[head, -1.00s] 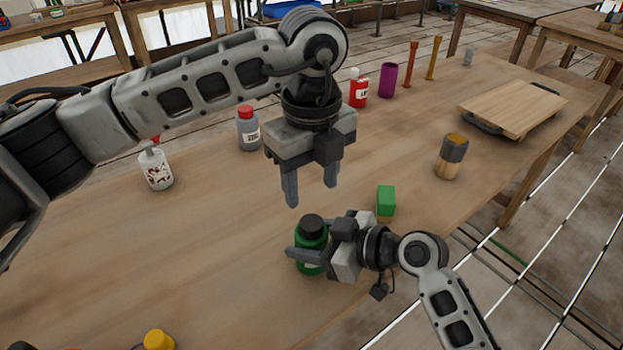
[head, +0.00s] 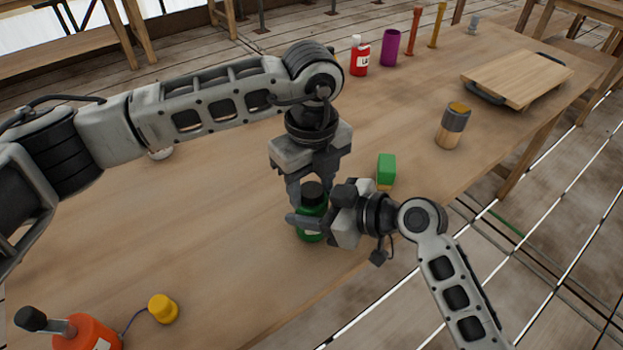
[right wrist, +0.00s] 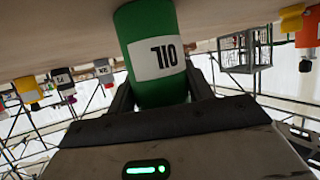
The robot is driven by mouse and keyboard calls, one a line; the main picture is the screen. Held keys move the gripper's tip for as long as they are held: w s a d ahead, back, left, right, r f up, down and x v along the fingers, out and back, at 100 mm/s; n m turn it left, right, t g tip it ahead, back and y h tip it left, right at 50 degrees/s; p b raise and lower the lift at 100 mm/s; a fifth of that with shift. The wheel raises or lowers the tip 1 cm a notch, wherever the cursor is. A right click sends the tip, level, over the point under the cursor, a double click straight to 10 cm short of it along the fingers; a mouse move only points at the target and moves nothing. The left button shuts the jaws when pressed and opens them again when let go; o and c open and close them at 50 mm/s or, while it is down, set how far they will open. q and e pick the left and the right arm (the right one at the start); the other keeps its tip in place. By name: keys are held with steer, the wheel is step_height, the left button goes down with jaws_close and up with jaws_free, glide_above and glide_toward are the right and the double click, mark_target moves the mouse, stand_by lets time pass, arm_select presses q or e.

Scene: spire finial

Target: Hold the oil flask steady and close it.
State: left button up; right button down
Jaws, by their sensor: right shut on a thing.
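The green oil flask (head: 312,228) stands upright near the table's front edge, with a black cap (head: 313,191) on its top. How tightly the cap sits cannot be told. My right gripper (head: 306,221) is shut around the flask's body from the right. In the right wrist view the flask (right wrist: 150,25) sits between the fingers, its "OIL" label upside down. My left gripper (head: 312,188) points down from above, open, with its fingertips on either side of the cap. Whether they touch it cannot be told.
A green block (head: 386,166) stands just right of the grippers. Beyond it are a wood-and-grey jar (head: 453,127) and a board with dark handles (head: 517,80). A red bottle (head: 359,58) and purple cup (head: 390,48) stand behind.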

arm_select(q)
steer(key=c, duration=0.8)
steer(key=shift+o, duration=0.2)
steer(key=m, duration=0.3)
steer(key=o, duration=1.1)
steer(key=shift+r, duration=2.3)
